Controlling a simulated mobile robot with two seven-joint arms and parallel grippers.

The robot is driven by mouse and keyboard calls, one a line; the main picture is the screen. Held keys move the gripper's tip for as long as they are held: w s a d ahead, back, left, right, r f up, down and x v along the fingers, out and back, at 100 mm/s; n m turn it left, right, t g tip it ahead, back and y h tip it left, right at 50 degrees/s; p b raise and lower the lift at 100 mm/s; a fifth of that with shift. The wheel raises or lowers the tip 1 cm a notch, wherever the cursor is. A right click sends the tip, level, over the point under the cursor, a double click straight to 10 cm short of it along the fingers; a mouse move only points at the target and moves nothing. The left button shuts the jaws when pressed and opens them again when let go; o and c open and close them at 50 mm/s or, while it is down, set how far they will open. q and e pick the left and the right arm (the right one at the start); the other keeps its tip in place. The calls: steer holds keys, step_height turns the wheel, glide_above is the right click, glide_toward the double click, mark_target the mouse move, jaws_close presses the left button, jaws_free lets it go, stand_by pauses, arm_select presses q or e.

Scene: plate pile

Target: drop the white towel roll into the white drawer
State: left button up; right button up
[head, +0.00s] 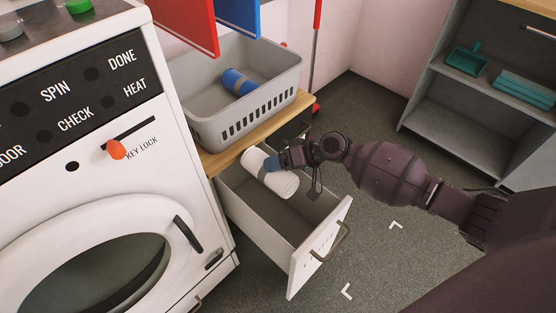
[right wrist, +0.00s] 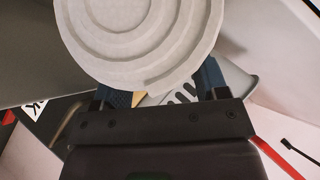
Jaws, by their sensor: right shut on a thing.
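The white towel roll (head: 285,184) is held in my right gripper (head: 268,168) in the head view, tilted over the open white drawer (head: 240,209). The blue fingers are shut around the roll. In the right wrist view the roll's round end (right wrist: 140,35) with its spiral layers fills the top, between the blue fingers of my right gripper (right wrist: 160,85). The drawer is pulled out, and the part of its inside that shows is bare. My left gripper is in neither view.
A grey basket (head: 200,127) with a blue roll (head: 238,82) stands on the wooden top (head: 222,160) above the drawer. A white washing machine (head: 185,200) stands at the left. A grey shelf (head: 450,115) with teal items is at the right.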

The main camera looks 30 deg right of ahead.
steer(key=shift+r, duration=0.1)
steer(key=o, duration=1.1)
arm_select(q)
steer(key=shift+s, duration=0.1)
arm_select(e)
steer(key=shift+s+d+r, duration=0.1)
steer(key=shift+d, duration=0.1)
arm_select(q)
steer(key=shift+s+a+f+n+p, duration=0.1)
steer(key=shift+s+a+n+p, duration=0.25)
steer(key=shift+p, duration=0.6)
arm_select(e)
steer(key=v, duration=1)
steer(key=shift+s+d+r, duration=0.1)
steer(key=shift+d, duration=0.05)
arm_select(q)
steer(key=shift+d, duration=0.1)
